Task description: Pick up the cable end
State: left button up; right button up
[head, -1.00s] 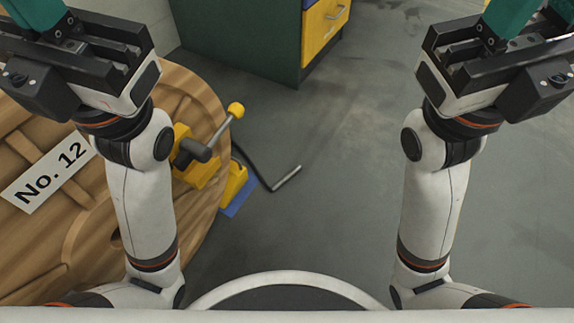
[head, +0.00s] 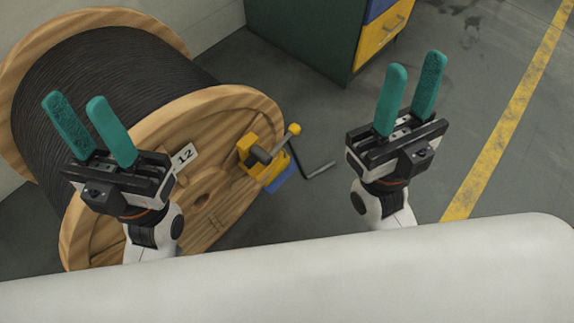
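The cable end (head: 320,170) is a short grey tip on a black cable, lying on or just above the floor right of the wooden reel. The cable runs back toward a yellow clamp (head: 262,154) with a lever on the reel's flange. My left gripper (head: 80,118) is open and empty, in front of the reel in the picture. My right gripper (head: 409,92) is open and empty, up and right of the cable end and apart from it. Both grippers have teal fingers pointing up in the picture.
The large wooden reel (head: 236,105) wound with black cable (head: 110,80) fills the left. A dark green cabinet (head: 300,36) with a yellow drawer (head: 384,35) stands at the back. A yellow line (head: 505,118) crosses the open grey floor at the right. A blue piece (head: 281,178) sits under the clamp.

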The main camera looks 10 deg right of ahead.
aim_at(330, 164)
jog(key=i+l+u, duration=0.15)
jog(key=l+u, duration=0.3)
jog(key=i+l+u, duration=0.1)
jog(key=l+u, duration=0.2)
jog(key=u, duration=0.15)
jog(key=l+u, duration=0.9)
jog(key=k+l, duration=0.1)
jog(key=l, duration=0.3)
jog(key=k+l+u, duration=0.1)
jog(key=l, duration=0.3)
jog(key=k+l, duration=0.15)
jog(key=l, duration=0.2)
jog(key=k+l, duration=0.15)
jog(key=l, duration=0.25)
jog(key=k+l+u, duration=0.1)
jog(key=l, duration=0.3)
